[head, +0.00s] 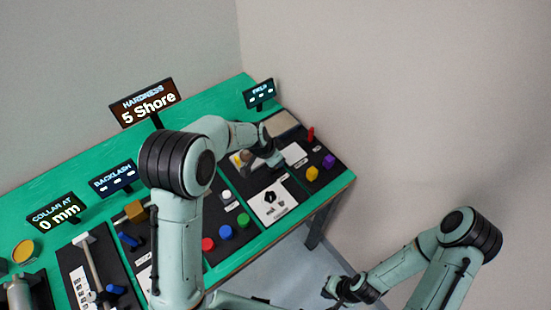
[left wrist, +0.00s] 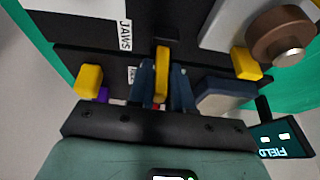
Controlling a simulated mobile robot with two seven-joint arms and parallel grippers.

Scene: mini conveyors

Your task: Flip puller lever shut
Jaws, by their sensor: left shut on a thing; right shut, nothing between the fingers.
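A narrow yellow lever (left wrist: 162,72) stands between the blue-grey fingers of my left gripper (left wrist: 163,88) in the left wrist view. The fingers are shut on it, close to a black panel beside a white label reading JAWS. In the head view my left gripper (head: 270,157) is over the far right station, and its wrist hides most of the lever there. My right gripper (head: 338,289) is at the lower edge of the head view, off the bench, shut and empty.
The green bench (head: 228,258) carries several black panels with coloured knobs. A yellow block (head: 312,173), a purple block (head: 328,160) and a red knob (head: 310,133) sit near my left gripper. A FIELD display (head: 259,94) stands behind.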

